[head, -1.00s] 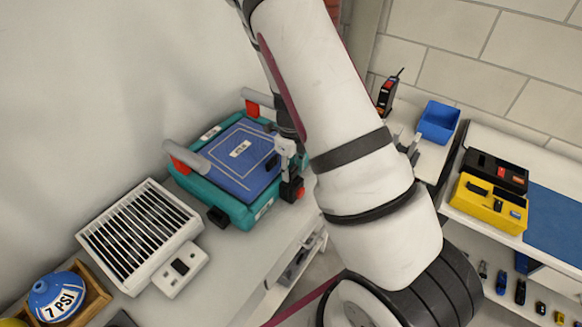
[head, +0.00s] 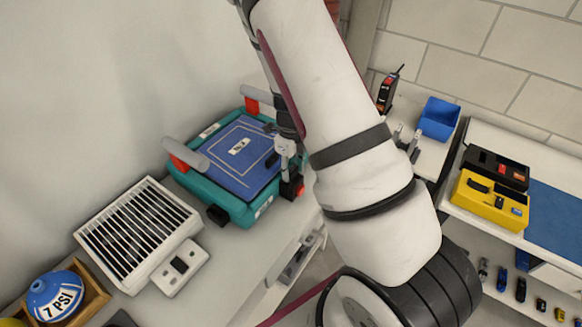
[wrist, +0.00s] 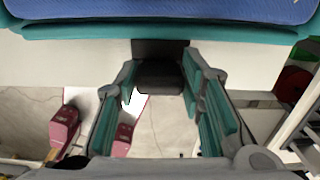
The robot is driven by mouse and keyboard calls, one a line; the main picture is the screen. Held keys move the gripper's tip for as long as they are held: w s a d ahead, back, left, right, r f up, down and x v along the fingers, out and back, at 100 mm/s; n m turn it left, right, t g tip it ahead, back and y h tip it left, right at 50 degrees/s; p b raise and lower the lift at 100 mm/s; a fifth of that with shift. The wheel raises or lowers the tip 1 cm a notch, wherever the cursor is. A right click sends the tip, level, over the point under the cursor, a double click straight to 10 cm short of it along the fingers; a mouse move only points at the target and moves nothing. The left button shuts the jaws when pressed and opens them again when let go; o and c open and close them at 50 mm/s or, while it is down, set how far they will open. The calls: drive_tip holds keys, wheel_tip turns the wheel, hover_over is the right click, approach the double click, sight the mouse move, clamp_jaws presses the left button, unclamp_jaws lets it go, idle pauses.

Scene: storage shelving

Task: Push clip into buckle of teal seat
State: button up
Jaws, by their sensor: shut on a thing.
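The teal seat (head: 215,191), with a blue padded top and grey handles with red bases, stands on the grey bench in the head view. Its front edge (wrist: 80,31) crosses the top of the wrist view. My gripper (wrist: 160,88) is shut on a small black block, which looks like the clip (wrist: 160,77), with a finger on each side. A darker black piece (wrist: 160,49) lies just beyond it against the seat's edge. I cannot tell whether the two are joined. In the head view, a black and red part (head: 292,189) shows at the seat's front right corner, below my wrist.
A white slatted unit (head: 112,258) and a blue ball marked 7 PSI (head: 55,297) stand left of the seat. A blue bin (head: 438,119) and a yellow case (head: 490,203) are on the right. Bare bench (head: 240,250) lies in front of the seat.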

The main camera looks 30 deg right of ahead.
drive_tip(key=shift+f, duration=0.3)
drive_tip(key=o, duration=1.7)
drive_tip(key=shift+r, duration=0.1)
drive_tip(key=shift+r+p, duration=1.65)
drive_tip(key=shift+r, duration=2.3)
